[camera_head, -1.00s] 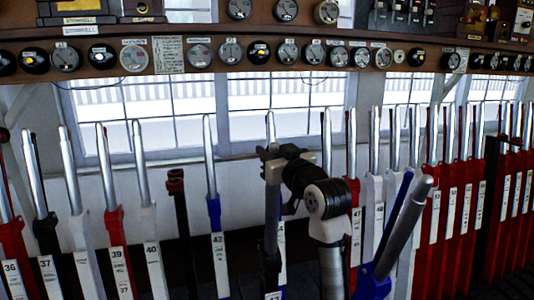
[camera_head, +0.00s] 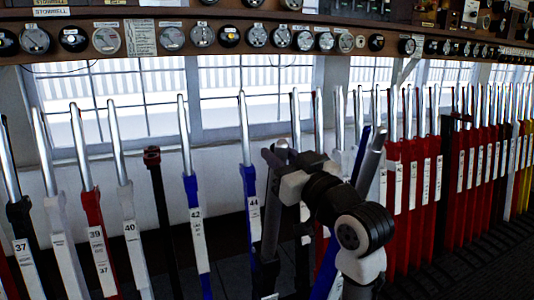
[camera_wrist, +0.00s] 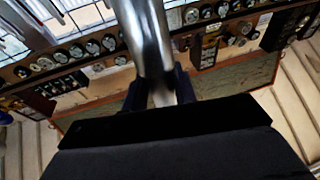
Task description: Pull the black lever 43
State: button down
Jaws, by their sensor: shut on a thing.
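My gripper (camera_head: 284,162) is shut on the upper silver handle of a lever (camera_head: 271,215) that stands forward of the row, just right of blue lever 44 (camera_head: 250,185). The lower part of this lever looks black, and its number plate at the bottom edge is too small to read, so I cannot confirm it is 43. In the wrist view, the shiny handle (camera_wrist: 147,35) runs between my two dark fingers (camera_wrist: 160,92). Blue lever 42 (camera_head: 194,215) stands upright in the row to the left.
A blue lever with a thick silver handle (camera_head: 370,162) leans forward just right of my wrist. Red levers (camera_head: 415,180) crowd the right side. A short black lever (camera_head: 158,205) stands left of 42. A shelf of round instruments (camera_head: 202,36) runs above.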

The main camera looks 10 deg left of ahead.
jog(key=shift+s, duration=0.5)
jog(key=c, duration=1.6)
grip_release()
jog(key=o, duration=0.4)
jog(key=shift+s+r, duration=0.25)
jog(key=shift+w+f, duration=0.15)
jog(key=shift+d, duration=0.25)
jog(key=b+v, duration=0.3)
jog(key=v, duration=1)
jog(key=shift+s, duration=0.25)
jog(key=shift+f, duration=0.1)
